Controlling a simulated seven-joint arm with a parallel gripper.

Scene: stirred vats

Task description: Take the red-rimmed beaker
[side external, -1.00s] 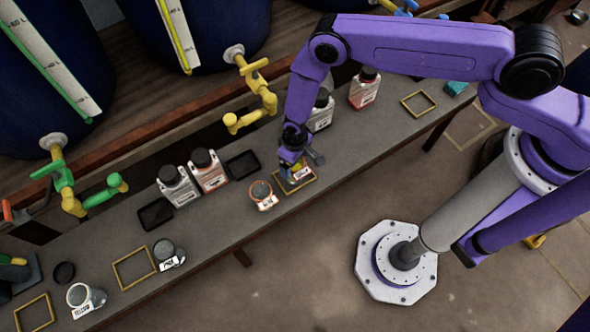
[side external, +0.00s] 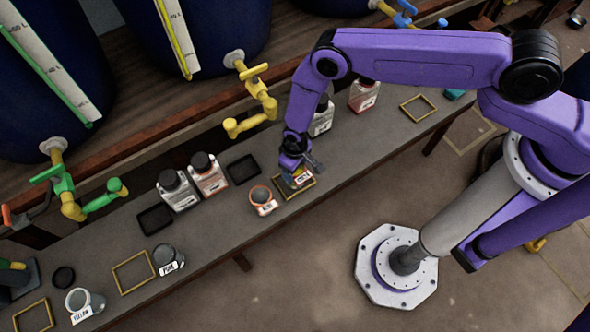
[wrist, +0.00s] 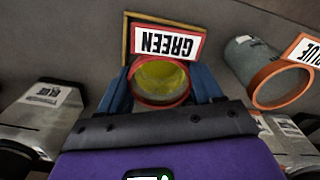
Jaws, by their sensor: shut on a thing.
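My gripper (wrist: 160,88) is shut on a red-rimmed beaker (wrist: 136,97) with a red-edged GREEN label and yellow-green contents. Its blue fingers lie on either side of the beaker in the wrist view. In the side view my gripper (side external: 294,172) points down at the bench, and the held beaker is mostly hidden under it. The beaker is at a yellow square frame (wrist: 126,42); I cannot tell whether its base touches the bench. A second beaker (wrist: 251,60), orange-rimmed with a BLUE label, stands close by on the right; it also shows in the side view (side external: 260,195).
Grey and red bottles (side external: 208,177) stand along the bench's back, with black trays (side external: 243,169) between. Beakers labelled PURE (side external: 165,256) and YELLOW (side external: 84,300) stand left. Yellow (side external: 248,103) and green (side external: 80,195) taps overhang the rear edge. The front strip right of my gripper is clear.

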